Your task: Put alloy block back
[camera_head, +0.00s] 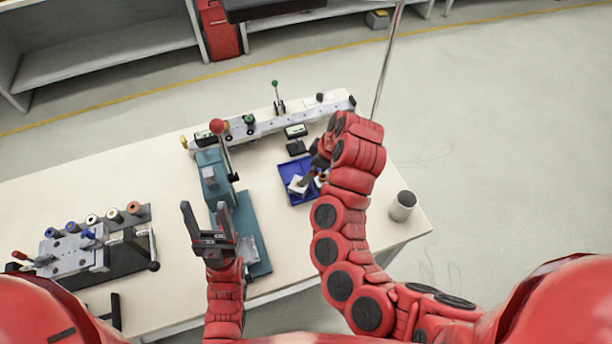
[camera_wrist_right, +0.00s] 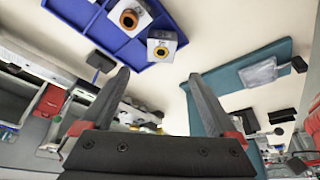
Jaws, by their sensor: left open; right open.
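A blue divided tray (camera_head: 287,168) lies on the table and holds small pale blocks (camera_head: 297,184). In the right wrist view, the tray (camera_wrist_right: 100,32) shows one block with an orange ring (camera_wrist_right: 130,16) and one with a yellow-rimmed dark hole (camera_wrist_right: 163,46). I cannot tell which block is the alloy one. My right gripper (camera_wrist_right: 158,78) is open and empty, close to the tray; in the head view its fingers are partly hidden by my arm. My left gripper (camera_head: 206,212) is open and empty, beside the teal press.
The teal press (camera_head: 213,180) with a red-knobbed lever stands mid-table. A long grey rail fixture (camera_head: 265,127) runs along the back. A fixture with several coloured rollers (camera_head: 85,250) is at left. A grey cup (camera_head: 403,206) stands at the right edge. The table's left-centre is clear.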

